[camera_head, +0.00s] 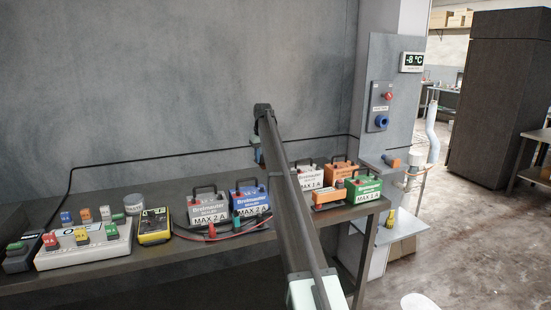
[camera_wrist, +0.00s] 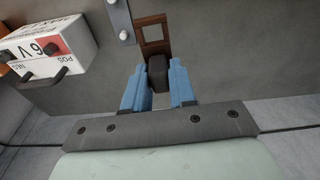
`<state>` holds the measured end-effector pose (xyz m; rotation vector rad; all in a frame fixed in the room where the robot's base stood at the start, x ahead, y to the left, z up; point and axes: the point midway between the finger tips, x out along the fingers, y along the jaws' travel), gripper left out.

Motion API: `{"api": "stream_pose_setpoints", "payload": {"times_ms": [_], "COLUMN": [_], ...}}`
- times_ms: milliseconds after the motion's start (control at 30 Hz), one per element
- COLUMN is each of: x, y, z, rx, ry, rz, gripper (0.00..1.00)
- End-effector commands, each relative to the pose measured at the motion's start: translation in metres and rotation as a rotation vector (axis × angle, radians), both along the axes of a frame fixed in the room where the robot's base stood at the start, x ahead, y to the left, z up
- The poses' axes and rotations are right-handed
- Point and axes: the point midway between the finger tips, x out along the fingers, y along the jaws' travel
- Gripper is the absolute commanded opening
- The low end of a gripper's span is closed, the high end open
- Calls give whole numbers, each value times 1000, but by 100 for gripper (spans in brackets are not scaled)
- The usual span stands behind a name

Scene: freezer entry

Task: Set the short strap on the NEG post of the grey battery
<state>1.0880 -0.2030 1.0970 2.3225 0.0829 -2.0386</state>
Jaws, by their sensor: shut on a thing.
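My gripper (camera_head: 257,158) is above the bench, left of my arm, with its blue fingers visible. In the wrist view my gripper (camera_wrist: 157,68) is shut on a dark block. A brown, flat piece with a square opening, seemingly the short strap (camera_wrist: 152,22), extends beyond the block. The strap cannot be made out in the head view. The grey battery (camera_head: 208,212), labelled MAX 2 A, stands on the bench below and left of my gripper. Its NEG post is too small to tell. A pale 6 V box (camera_wrist: 72,38) with POS and NEG marks is apart from my fingers; I cannot tell which box.
The blue box (camera_head: 250,203) stands right of the grey battery. White, orange and green (camera_head: 364,189) boxes stand beyond my arm. A yellow multimeter (camera_head: 154,226) with red and black leads lies left. A pale metal bar (camera_wrist: 119,18) shows beside the strap in the wrist view.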

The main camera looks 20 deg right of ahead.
Motion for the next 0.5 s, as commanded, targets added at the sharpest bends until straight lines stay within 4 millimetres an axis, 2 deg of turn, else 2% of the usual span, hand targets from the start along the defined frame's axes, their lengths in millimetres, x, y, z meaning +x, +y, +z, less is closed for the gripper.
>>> {"api": "stream_pose_setpoints", "payload": {"times_ms": [33, 200, 500], "x": [-4, -16, -49], "y": [22, 76, 139], "z": [3, 8, 13], "rx": [0, 2, 17], "ry": [-4, -15, -12], "rz": [20, 70, 177], "gripper": [0, 0, 0]}}
